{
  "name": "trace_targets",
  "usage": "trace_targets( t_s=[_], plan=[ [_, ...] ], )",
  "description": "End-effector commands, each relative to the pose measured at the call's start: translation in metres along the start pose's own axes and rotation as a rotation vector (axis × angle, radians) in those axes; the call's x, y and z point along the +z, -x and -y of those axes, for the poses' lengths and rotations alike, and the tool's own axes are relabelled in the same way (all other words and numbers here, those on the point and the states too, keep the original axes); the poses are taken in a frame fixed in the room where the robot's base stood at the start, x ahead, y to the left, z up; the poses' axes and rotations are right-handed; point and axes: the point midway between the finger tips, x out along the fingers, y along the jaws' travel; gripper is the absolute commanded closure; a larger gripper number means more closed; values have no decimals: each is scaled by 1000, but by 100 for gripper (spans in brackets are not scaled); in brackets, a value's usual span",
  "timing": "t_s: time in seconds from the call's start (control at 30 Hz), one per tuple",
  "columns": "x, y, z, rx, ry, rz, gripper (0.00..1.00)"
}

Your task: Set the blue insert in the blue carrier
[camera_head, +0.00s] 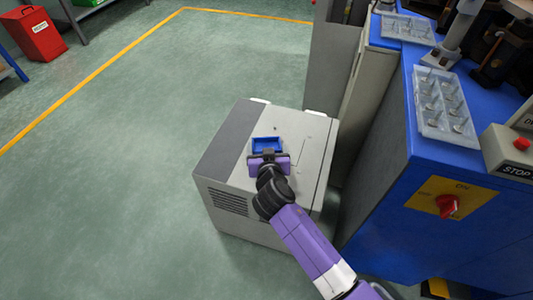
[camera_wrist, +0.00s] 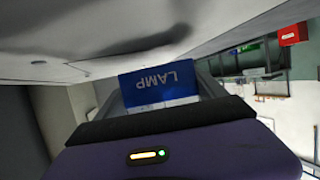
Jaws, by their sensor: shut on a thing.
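My gripper (camera_head: 267,155) is over the top of the grey cabinet and shut on a small blue open box (camera_head: 265,144). In the wrist view the blue box (camera_wrist: 160,83) is between the two fingers, and its face carries the upside-down word LAMP. I cannot tell whether this box is the insert or the carrier, and no second separate small blue box is clear in either view. I cannot tell whether its underside touches the cabinet top.
The grey cabinet (camera_head: 229,150) stands on the green floor. To its right is a blue machine (camera_head: 400,190) with clear trays (camera_head: 436,138) and a red switch (camera_head: 447,206) on an orange plate. The floor to the left is open, with a red bin (camera_head: 33,37) far off.

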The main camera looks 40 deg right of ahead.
Motion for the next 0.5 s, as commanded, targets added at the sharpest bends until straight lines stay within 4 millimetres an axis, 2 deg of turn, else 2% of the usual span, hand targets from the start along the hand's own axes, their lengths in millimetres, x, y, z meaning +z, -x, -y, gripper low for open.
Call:
trace_targets(
  t_s=[0.03, 0.1, 0.5],
  plan=[
    [11, -4, 0, 0, 2, 1, 69],
    [18, -7, 1, -2, 1, 0, 69],
    [22, -9, 0, -1, 0, -1, 69]
  ],
)
